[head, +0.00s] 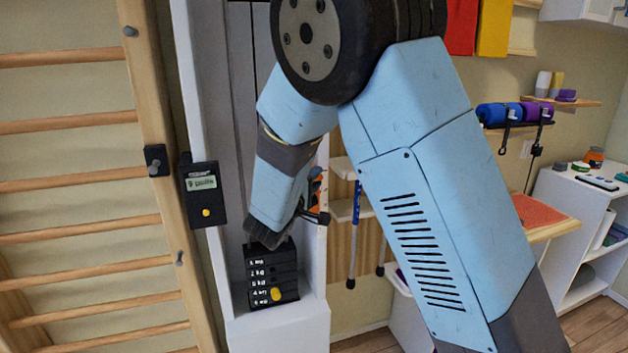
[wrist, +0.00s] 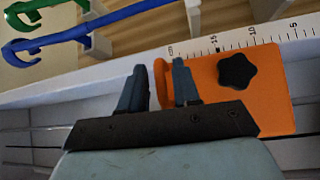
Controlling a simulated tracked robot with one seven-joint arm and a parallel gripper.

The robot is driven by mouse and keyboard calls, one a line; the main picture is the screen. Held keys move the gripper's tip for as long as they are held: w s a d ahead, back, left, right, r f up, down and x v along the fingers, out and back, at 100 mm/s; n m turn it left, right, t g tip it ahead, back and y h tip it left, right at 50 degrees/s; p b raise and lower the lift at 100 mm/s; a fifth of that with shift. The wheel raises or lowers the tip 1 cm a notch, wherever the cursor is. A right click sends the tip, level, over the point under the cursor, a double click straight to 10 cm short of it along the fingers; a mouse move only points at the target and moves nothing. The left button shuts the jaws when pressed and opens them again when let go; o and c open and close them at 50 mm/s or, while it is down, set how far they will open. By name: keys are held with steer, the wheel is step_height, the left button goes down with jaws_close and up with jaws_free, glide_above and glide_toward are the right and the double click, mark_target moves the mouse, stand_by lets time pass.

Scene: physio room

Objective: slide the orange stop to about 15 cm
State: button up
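The orange stop (wrist: 270,95) with a black star knob (wrist: 236,70) sits along a white rail (wrist: 258,38) with a printed cm scale in the wrist view. The 15 mark is above the stop's left part, and lower numbers run to the right. I cannot read its exact setting. My gripper (wrist: 158,85) is open at the stop's left end. Its fingers stand on either side of the upright orange tab there, with a gap to the left finger. In the head view the stop (head: 315,184) shows partly behind my arm; the fingers are hard to make out.
A black weight stack (head: 272,278) with a yellow pin is low in the white column (head: 280,325). A small box with a display (head: 203,190) and wooden wall bars (head: 80,180) are to the left. Blue and green hooked things (wrist: 80,25) hang beside the rail.

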steer(key=v, duration=1.3)
steer(key=shift+s+a+f, duration=0.1)
steer(key=shift+s+a, duration=0.1)
steer(key=shift+s, duration=0.15)
steer(key=w+d+r+m+g+y, duration=0.2)
steer(key=w+d+r+m+y, duration=0.15)
steer(key=w+y, duration=0.3)
steer(key=d+r+m+g+y, duration=0.1)
steer(key=d+r+g+y, duration=0.1)
steer(key=d+r+y, duration=0.4)
steer(key=s+d+m+g+h, duration=0.1)
steer(key=s+d+m+g, duration=0.1)
steer(key=s+d, duration=0.5)
steer(key=s+d+m+g+h, duration=0.2)
steer(key=s+d+m+g, duration=0.1)
steer(key=s+d, duration=0.5)
steer(key=s+d+m+g+h, duration=0.1)
steer(key=s+d+m+g, duration=0.1)
steer(key=s+d, duration=0.6)
steer(key=shift+s+f+g+h, duration=0.1)
steer(key=shift+s+g+h, duration=0.15)
steer(key=shift+s, duration=0.7)
steer(key=shift+s+f+g+h, duration=0.1)
steer(key=shift+s+g, duration=0.15)
steer(key=shift+s, duration=0.75)
steer(key=shift+o, duration=0.8)
